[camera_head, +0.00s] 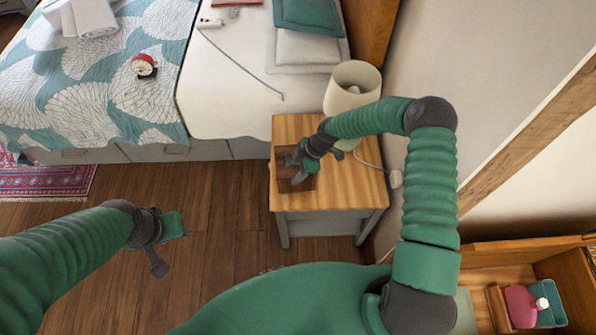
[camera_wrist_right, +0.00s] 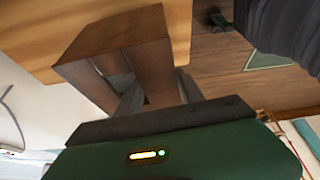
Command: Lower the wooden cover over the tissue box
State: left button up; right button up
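The wooden cover (camera_head: 294,183) is a dark brown box on the left part of the nightstand top (camera_head: 345,190). In the right wrist view the cover (camera_wrist_right: 110,45) shows a long slot in its upper face, with something pale grey inside. My right gripper (camera_head: 297,172) is at the cover; in the wrist view its fingers (camera_wrist_right: 158,92) lie on both sides of the strip beside the slot, one in the slot, and look closed on it. I cannot make out the tissue box; the cover and gripper may hide it. My left gripper (camera_head: 168,243) hangs over the floor, away from the nightstand, holding nothing visible.
A cream lamp (camera_head: 352,85) stands at the back of the nightstand, close behind my right forearm. The bed (camera_head: 225,85) is beyond, with a red clock (camera_head: 144,66) on it.

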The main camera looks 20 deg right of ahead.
jog(key=o, duration=0.3)
jog(key=shift+s+f, duration=0.8)
pick_arm(q)
jog(key=shift+s+f, duration=0.15)
jog(key=shift+f, duration=0.05)
pick_arm(e)
jog(key=shift+o, duration=0.2)
jog(key=shift+a, duration=0.1)
jog(key=r, duration=0.1)
jog(key=w+d+r, duration=0.1)
jog(key=r, duration=0.1)
jog(key=d+r, duration=0.1)
jog(key=shift+w+d+r, duration=0.25)
jog(key=shift+w+r, duration=0.05)
jog(key=shift+r, duration=0.05)
pick_arm(q)
jog(key=shift+w+f+p, duration=0.15)
jog(key=shift+w+p, duration=0.15)
jog(key=shift+w, duration=0.8)
pick_arm(e)
jog(key=a+v, duration=0.1)
jog(key=v, duration=1.2)
jog(key=shift+s+r, duration=0.15)
jog(key=shift+s, duration=0.15)
pick_arm(q)
jog(key=shift+s, duration=0.15)
pick_arm(e)
jog(key=shift+s+d, duration=0.1)
pick_arm(q)
jog(key=shift+d, duration=0.1)
